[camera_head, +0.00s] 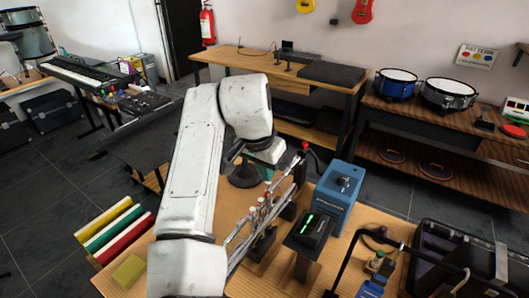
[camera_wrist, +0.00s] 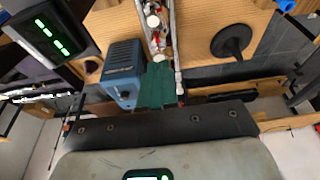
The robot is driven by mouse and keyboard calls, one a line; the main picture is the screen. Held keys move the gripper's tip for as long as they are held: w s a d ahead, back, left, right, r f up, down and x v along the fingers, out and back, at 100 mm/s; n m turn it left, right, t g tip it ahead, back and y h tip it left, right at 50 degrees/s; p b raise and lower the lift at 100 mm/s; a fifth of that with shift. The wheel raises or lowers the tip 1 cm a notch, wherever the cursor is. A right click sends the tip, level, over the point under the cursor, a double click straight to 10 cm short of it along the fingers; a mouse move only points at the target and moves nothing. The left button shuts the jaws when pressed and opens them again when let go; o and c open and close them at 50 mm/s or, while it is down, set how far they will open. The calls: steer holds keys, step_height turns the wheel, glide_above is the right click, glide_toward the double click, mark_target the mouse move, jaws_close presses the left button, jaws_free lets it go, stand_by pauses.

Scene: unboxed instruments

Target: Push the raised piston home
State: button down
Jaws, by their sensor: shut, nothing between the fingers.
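A silvery trumpet-like instrument (camera_head: 240,248) with several upright valves (camera_head: 264,206) lies over the wooden table, slanting up to the right. In the wrist view its tubing (camera_wrist: 173,32) and red and pale piston tops (camera_wrist: 154,22) show at the top middle. I cannot tell which piston is raised. My gripper (camera_head: 267,172) hangs by the far end of the instrument, partly hidden by my white arm. In the wrist view its green fingers (camera_wrist: 157,84) are together, empty, just below the valves in the picture. I cannot tell whether they touch the instrument.
A blue box with a knob (camera_head: 338,193) stands close right of the instrument; it also shows in the wrist view (camera_wrist: 124,70). A black device with green lights (camera_head: 309,229) is nearer. Coloured rolls (camera_head: 112,232) lie left. A black round base (camera_wrist: 232,42) stands on the table.

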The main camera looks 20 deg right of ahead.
steer(key=shift+f, duration=0.7)
